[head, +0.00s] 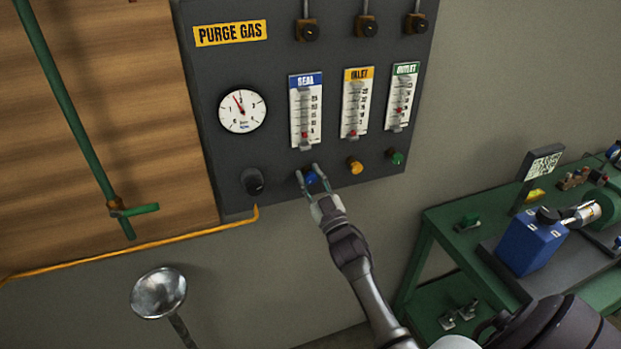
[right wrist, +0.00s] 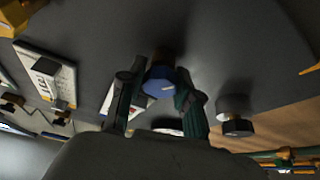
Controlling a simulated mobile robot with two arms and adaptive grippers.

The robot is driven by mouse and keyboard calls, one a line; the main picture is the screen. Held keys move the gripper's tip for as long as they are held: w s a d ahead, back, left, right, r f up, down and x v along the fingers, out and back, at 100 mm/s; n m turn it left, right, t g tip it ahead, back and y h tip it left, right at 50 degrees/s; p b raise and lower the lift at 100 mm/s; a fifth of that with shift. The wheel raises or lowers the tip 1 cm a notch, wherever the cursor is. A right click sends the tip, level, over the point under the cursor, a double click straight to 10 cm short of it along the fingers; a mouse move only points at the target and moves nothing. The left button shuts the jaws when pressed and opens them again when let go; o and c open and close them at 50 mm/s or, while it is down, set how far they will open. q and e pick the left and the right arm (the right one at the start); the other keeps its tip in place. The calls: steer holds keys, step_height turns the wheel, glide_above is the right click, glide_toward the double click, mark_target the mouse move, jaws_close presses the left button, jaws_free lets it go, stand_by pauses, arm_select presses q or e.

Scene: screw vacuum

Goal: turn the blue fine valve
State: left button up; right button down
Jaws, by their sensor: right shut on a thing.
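The blue fine valve (head: 311,179) is a small blue knob low on the dark purge gas panel (head: 270,150), below the flow meter with the blue label. My right gripper (head: 312,177) reaches up to the panel with its two fingers on either side of the blue knob and is shut on it. In the right wrist view the blue knob (right wrist: 160,83) sits between the two fingertips (right wrist: 158,90). My left gripper is in neither view.
A yellow knob (head: 355,166) and a green knob (head: 396,157) are to the right of the blue one, a black knob (head: 252,181) to its left. A round gauge (head: 243,111) is above. A green bench (head: 450,225) stands at the right. A metal funnel shape (head: 159,292) is at lower left.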

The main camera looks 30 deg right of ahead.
steer(key=n+y, duration=0.2)
steer(key=n, duration=0.3)
steer(key=shift+n+g+y+p, duration=0.6)
steer(key=shift+n+y, duration=0.7)
steer(key=shift+n, duration=1.2)
steer(key=c, duration=0.8)
jaws_free()
steer(key=shift+a, duration=0.1)
steer(key=shift+s+f, duration=0.25)
steer(key=shift+s, duration=0.25)
steer(key=v, duration=1.1)
steer(key=shift+r, duration=0.3)
